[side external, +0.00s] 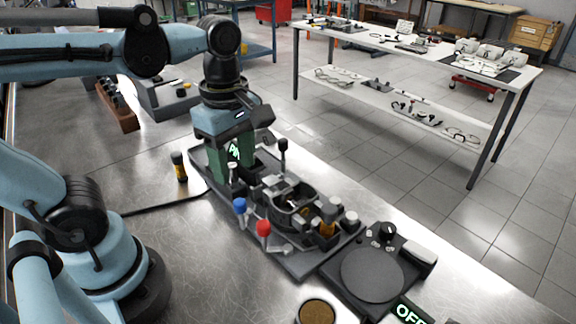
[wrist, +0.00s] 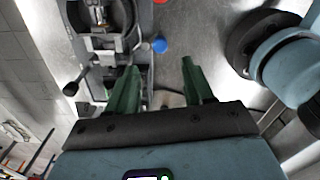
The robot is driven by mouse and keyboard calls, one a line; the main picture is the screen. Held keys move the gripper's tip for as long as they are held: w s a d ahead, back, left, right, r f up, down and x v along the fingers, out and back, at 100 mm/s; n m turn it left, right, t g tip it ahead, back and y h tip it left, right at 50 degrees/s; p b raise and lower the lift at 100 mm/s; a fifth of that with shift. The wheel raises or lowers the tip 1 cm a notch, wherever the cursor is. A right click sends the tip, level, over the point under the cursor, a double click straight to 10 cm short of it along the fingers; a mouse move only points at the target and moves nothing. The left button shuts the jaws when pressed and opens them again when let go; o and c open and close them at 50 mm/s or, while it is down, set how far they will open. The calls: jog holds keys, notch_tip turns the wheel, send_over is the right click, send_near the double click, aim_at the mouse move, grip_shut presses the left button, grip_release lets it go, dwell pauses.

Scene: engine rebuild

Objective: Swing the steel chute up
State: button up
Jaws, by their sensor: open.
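A dark grey fixture (side external: 296,256) lies on the steel bench, with a round housing in its middle. A small steel piece (side external: 273,187) at the near-arm end of that housing may be the chute; I cannot tell for sure. In the wrist view a steel piece (wrist: 108,42) shows beside the housing at the upper left. My gripper (side external: 233,174) has green fingers and is above the left end of the fixture. Its fingers are apart in the wrist view (wrist: 160,68), with nothing seen held between them.
A blue knob (side external: 240,206), a red knob (side external: 263,228) and a black-knobbed lever (side external: 282,146) stick up from the fixture. A round black plate (side external: 372,274) is to its right. A dark yellow-banded cylinder (side external: 179,166) stands to its left.

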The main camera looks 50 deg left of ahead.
aim_at(239, 201)
jog(key=shift+f, duration=4.3)
grip_shut()
